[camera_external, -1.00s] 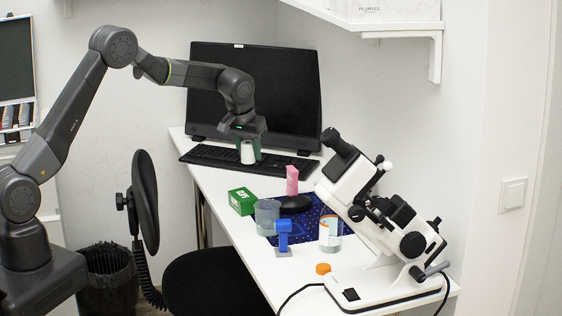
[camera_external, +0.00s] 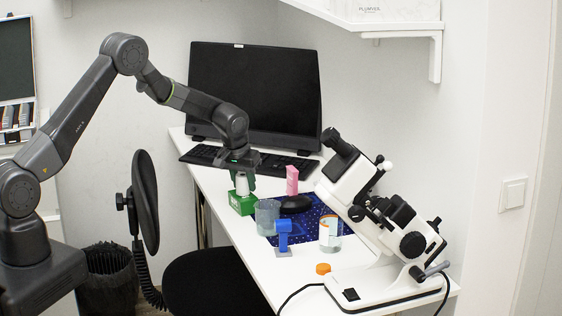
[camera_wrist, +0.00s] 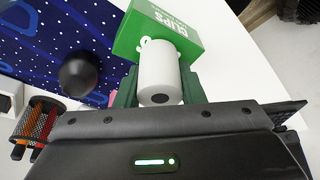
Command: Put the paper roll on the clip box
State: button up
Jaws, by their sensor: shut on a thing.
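The paper roll (camera_external: 242,185) is a small white cylinder, held upright between the dark green fingers of my gripper (camera_external: 242,182). In the wrist view the roll (camera_wrist: 158,75) shows between the fingers. The clip box (camera_external: 242,206) is a green box on the left part of the white desk. It also shows in the wrist view (camera_wrist: 128,38) with white "CLIPS" lettering. The roll's lower end is at or just above the box's top; I cannot tell whether they touch. My gripper is shut on the roll, over the box.
A clear beaker (camera_external: 267,216) stands just right of the box. A black mouse (camera_external: 296,204), a pink block (camera_external: 292,180) and a blue object (camera_external: 283,235) are nearby. A keyboard (camera_external: 200,156) and monitor (camera_external: 255,95) are behind; a microscope (camera_external: 385,215) stands at right.

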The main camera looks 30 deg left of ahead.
jog(key=shift+f, duration=0.15)
jog(key=o, duration=1)
jog(key=b+v, duration=0.1)
jog(key=v, duration=1.1)
